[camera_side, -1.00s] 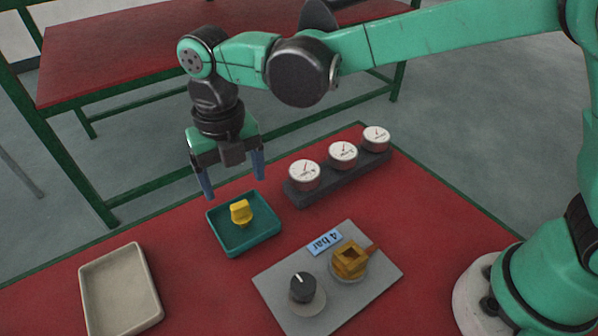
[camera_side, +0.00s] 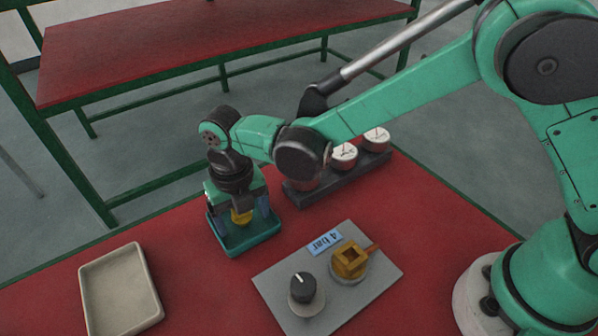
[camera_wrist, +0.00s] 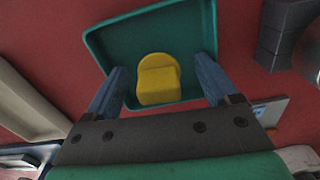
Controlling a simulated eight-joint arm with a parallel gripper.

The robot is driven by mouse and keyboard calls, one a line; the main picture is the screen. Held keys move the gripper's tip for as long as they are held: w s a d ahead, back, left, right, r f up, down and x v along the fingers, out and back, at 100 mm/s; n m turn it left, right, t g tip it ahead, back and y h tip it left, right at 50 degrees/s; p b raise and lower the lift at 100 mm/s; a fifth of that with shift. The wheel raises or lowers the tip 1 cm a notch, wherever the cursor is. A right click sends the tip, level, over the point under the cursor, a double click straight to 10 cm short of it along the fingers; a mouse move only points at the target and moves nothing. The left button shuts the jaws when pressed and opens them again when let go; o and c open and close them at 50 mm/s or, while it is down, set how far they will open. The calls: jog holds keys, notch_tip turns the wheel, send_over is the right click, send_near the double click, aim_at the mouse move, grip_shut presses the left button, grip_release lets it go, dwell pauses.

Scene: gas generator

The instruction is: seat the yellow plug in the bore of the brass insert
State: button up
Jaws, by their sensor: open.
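The yellow plug (camera_side: 241,217) sits in the teal tray (camera_side: 239,249), and it also shows in the wrist view (camera_wrist: 158,80). My gripper (camera_side: 243,222) is down at the tray, open, with its blue fingers on either side of the plug. In the wrist view my gripper (camera_wrist: 162,85) shows a gap between each finger and the plug. The brass insert (camera_side: 349,259) stands on the grey plate (camera_side: 331,309), right of the tray, with its square opening facing up. The plug's lower part is hidden in the side view.
A black knob (camera_side: 303,287) and a blue "4 bar" label (camera_side: 325,243) are on the grey plate. A row of gauges (camera_side: 344,156) stands behind, partly hidden by my arm. An empty beige tray (camera_side: 121,291) lies at left. Red table is clear between the trays.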

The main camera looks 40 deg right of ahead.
aim_at(246, 219)
jog(key=shift+c, duration=0.2)
grip_shut()
jog(key=shift+r, duration=3.25)
jog(key=shift+s+d+r, duration=0.15)
jog(key=shift+s+r, duration=0.1)
jog(key=shift+s, duration=0.05)
jog(key=s+d+r, duration=0.2)
jog(key=s+d, duration=0.2)
jog(key=s, duration=0.3)
jog(key=s+d+r+n, duration=0.1)
jog(key=s+d, duration=0.3)
jog(key=s, duration=0.4)
jog(key=shift+d+r, duration=0.15)
jog(key=shift+r, duration=0.55)
